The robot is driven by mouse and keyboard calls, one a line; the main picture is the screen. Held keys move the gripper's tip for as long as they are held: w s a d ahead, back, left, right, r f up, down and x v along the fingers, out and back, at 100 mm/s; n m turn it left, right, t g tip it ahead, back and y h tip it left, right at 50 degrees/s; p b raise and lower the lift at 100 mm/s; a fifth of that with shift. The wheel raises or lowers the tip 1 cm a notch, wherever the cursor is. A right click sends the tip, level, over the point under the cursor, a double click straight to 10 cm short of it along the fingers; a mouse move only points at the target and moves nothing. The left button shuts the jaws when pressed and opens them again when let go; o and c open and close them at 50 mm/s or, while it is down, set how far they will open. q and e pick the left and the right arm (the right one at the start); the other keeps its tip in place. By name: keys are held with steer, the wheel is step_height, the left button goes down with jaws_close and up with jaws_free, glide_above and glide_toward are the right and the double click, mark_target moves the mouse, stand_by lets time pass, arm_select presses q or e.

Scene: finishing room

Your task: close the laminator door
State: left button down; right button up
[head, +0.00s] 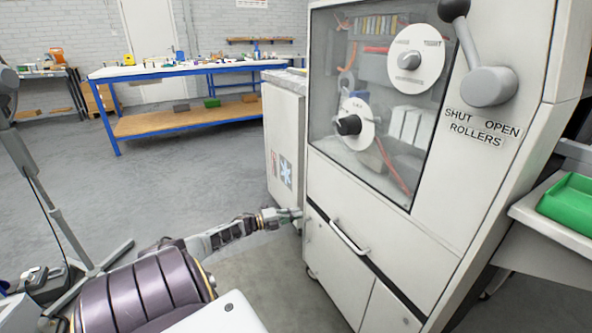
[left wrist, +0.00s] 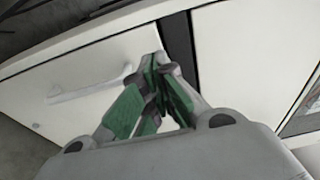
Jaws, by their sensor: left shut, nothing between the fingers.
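The laminator (head: 450,190) is a tall pale cabinet on the right in the head view. Its front has a clear windowed panel (head: 335,165), with dials and rollers showing at it. Below, past a dark gap, is a pale front (head: 322,240) with a bar handle (head: 350,237); this handle also shows in the left wrist view (left wrist: 90,88). I cannot tell how far any door stands open. My left gripper (head: 297,213) is at the laminator's lower left edge. In the left wrist view the gripper (left wrist: 158,62) is shut and empty, fingertips by the dark gap (left wrist: 182,50); contact is unclear. My right gripper is out of view.
A grey-white cabinet (head: 284,120) stands close behind the laminator's left side. A lever (head: 488,85) juts from the laminator's upper right. A green tray (head: 570,203) sits on a shelf at right. A blue-framed workbench (head: 185,71) is at the back. Floor at left-centre is clear.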

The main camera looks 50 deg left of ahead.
arm_select(q)
steer(key=s+a, duration=0.5)
steer(key=a, duration=0.2)
steer(key=shift+a+b, duration=0.4)
steer(key=shift+b, duration=0.05)
steer(key=shift+s, duration=0.1)
steer(key=shift+f, duration=0.1)
stand_by(0.4)
steer(key=shift+s, duration=0.1)
